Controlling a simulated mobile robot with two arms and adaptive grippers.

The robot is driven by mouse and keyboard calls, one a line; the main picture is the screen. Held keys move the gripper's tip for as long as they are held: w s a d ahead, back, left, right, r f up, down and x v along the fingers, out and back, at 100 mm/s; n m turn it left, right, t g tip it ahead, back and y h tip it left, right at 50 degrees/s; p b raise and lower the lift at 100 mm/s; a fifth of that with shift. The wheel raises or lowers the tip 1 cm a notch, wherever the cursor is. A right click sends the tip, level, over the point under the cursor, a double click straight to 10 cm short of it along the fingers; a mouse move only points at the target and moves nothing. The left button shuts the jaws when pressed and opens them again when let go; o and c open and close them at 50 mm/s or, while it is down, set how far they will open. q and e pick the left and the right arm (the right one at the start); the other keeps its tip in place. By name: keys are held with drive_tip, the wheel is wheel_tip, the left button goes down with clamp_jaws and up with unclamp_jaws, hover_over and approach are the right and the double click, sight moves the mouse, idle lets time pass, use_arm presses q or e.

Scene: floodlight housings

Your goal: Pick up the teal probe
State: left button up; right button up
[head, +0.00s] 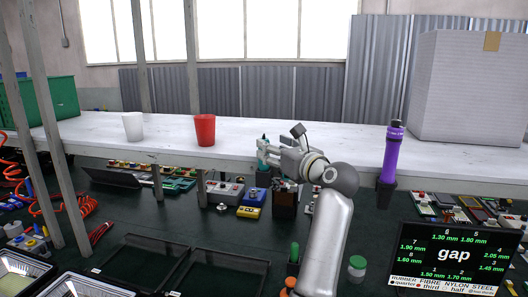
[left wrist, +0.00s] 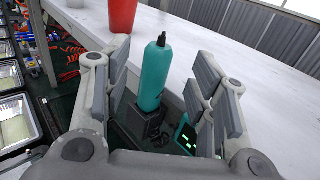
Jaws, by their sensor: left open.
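The teal probe (left wrist: 154,78) stands upright in a dark block holder (left wrist: 146,122) in the left wrist view, its narrow tip up. My left gripper (left wrist: 162,82) is open, with one finger on each side of the probe and visible gaps between. In the head view the teal probe (head: 262,150) is small and partly hidden by my left gripper (head: 272,153). My right gripper is not in view.
A red cup (head: 205,130) and a white cup (head: 133,126) stand on the white ledge (head: 240,135) behind. A purple torch (head: 392,155) stands upright to the right. A gap display (head: 453,255) and dark trays (head: 215,277) lie in front.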

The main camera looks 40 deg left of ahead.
sight(264, 139)
use_arm(q)
drive_tip(key=p+x, duration=0.1)
drive_tip(key=x, duration=0.1)
drive_tip(key=p+x, duration=0.2)
drive_tip(key=shift+s+a+r, duration=0.1)
drive_tip(key=shift+a, duration=0.35)
drive_tip(key=shift+a+f, duration=0.2)
drive_tip(key=shift+a, duration=0.05)
drive_tip(key=shift+d, duration=0.15)
drive_tip(key=c, duration=1.2)
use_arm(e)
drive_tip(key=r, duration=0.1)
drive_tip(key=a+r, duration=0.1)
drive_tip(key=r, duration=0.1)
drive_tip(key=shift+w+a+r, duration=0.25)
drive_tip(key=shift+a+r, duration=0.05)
use_arm(q)
drive_tip(key=shift+o, duration=0.2)
drive_tip(key=shift+r, duration=0.15)
drive_tip(key=shift+r, duration=0.5)
drive_tip(key=s+d+r+b, duration=0.7)
drive_tip(key=d+r, duration=0.5)
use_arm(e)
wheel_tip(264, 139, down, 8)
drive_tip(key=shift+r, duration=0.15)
